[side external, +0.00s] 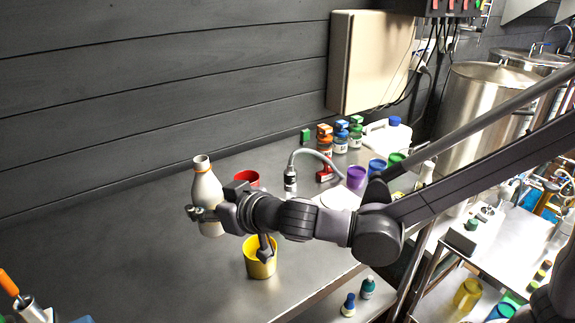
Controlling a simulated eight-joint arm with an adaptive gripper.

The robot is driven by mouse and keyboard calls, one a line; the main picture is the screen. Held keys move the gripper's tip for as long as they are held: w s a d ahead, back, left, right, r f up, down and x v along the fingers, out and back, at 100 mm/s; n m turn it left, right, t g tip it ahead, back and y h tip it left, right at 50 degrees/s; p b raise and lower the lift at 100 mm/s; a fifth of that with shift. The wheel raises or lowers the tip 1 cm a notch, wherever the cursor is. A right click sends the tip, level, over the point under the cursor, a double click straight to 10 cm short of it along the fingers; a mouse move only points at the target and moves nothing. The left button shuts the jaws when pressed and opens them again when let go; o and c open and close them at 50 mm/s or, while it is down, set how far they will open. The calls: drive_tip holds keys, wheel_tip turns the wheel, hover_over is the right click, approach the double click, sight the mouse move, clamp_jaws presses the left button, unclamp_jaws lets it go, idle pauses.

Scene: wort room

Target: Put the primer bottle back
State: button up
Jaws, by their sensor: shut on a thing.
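A white bottle (207,185) with an orange band at its neck is in the side external view, left of centre. I cannot read a label, so I cannot tell for sure that it is the primer bottle. My gripper (205,213) is shut on its lower body and holds it nearly upright. The bottle's lower part is partly hidden by the fingers. I cannot tell whether its base touches the table.
Purple (356,177), blue and green cups, small jars (341,138) and a white jug (388,135) stand at back right.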

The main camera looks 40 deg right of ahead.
drive_tip(key=shift+s+a+f, duration=0.3)
drive_tip(key=shift+a+f, duration=1.5)
drive_tip(key=shift+a, duration=0.05)
drive_tip(key=shift+s+a+f, duration=0.35)
drive_tip(key=shift+a+f, duration=1.4)
drive_tip(key=shift+a, duration=0.1)
drive_tip(key=shift+s+a+f, duration=0.3)
drive_tip(key=shift+a+f, duration=1.5)
drive_tip(key=shift+a, duration=0.05)
drive_tip(key=o, duration=1.3)
drive_tip(key=shift+f, duration=0.15)
